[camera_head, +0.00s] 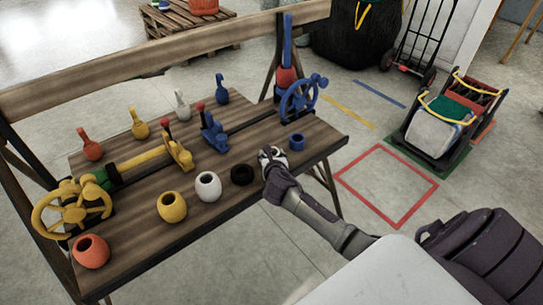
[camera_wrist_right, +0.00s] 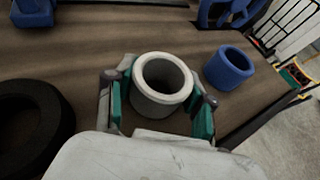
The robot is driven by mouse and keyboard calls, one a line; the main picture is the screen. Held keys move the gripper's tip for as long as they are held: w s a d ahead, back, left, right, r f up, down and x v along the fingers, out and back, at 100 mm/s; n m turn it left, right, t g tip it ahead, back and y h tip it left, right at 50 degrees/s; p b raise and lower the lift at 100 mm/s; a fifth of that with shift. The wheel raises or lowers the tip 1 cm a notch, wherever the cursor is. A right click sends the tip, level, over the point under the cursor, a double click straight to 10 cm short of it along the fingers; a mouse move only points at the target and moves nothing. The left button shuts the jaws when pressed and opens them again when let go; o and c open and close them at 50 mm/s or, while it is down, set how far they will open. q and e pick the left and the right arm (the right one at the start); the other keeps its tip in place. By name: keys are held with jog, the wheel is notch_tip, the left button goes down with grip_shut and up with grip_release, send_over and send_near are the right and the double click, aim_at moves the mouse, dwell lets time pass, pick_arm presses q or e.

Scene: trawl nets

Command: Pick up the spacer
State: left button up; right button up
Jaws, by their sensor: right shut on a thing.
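A light grey ring-shaped spacer (camera_wrist_right: 158,106) stands upright between the fingers of my right gripper (camera_wrist_right: 160,94), its hole facing up. The green-padded fingers are shut on it from both sides. In the head view my right gripper (camera_head: 272,156) is at the right front part of the wooden table (camera_head: 240,217), and mostly hides the spacer. I cannot tell whether the spacer touches the table. A blue ring (camera_head: 296,142) stands to its right and a black ring (camera_head: 242,175) to its left. My left gripper is not in view.
White (camera_head: 208,186), yellow (camera_head: 172,207) and orange (camera_head: 91,252) hollow pots line the front edge. Several pin-like pieces stand at the back. A yellow handwheel (camera_head: 72,208) and a blue handwheel (camera_head: 302,97) flank the table. A red floor square (camera_head: 387,186) is empty.

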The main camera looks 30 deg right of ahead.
jog(key=r, duration=0.2)
jog(key=d+r, duration=0.1)
jog(key=r, duration=0.1)
jog(key=shift+s+r+p, duration=0.1)
jog(key=shift+r+p, duration=0.25)
jog(key=shift+p, duration=0.05)
jog(key=s+d+r, duration=0.3)
jog(key=d+r, duration=0.3)
jog(key=d, duration=0.4)
jog(key=shift+s, duration=0.35)
jog(key=shift+r, duration=0.1)
